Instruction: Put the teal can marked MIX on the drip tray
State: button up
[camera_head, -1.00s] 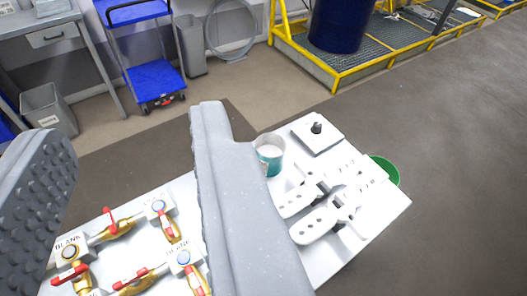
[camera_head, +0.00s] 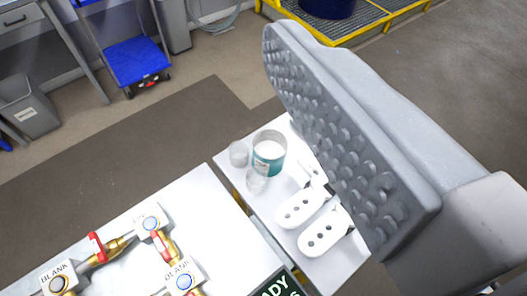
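The teal can (camera_head: 269,158) stands upright on a white table (camera_head: 262,202), its open top showing a pale inside. Its marking is too small to read. One finger of my gripper (camera_head: 345,135), grey with a studded inner pad, shows to the right of the can and apart from it. The other finger is out of view on the left, and the gap between them is wide, with nothing gripped. I cannot identify the drip tray for certain.
Two clear cups (camera_head: 257,181) stand close beside the can. White perforated brackets (camera_head: 300,206) lie in front of it. A white panel (camera_head: 120,225) with brass valves and red handles fills the lower left. A yellow-framed grating (camera_head: 375,18) holds a blue drum behind. Brown floor is clear at left.

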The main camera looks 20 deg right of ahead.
jog(key=shift+o, duration=0.9)
jog(key=w+f+m, duration=0.1)
jog(key=w+f, duration=0.9)
jog(key=f, duration=0.2)
jog(key=shift+a, duration=0.3)
jog(key=m+h, duration=0.4)
jog(key=h, duration=0.2)
send_near(272, 133)
jog(key=shift+f+x, duration=0.2)
jog(key=shift+x, duration=2.8)
jog(key=shift+a, duration=0.1)
jog(key=c, duration=1.3)
jog(key=shift+r, duration=0.2)
jog(key=shift+c, duration=0.2)
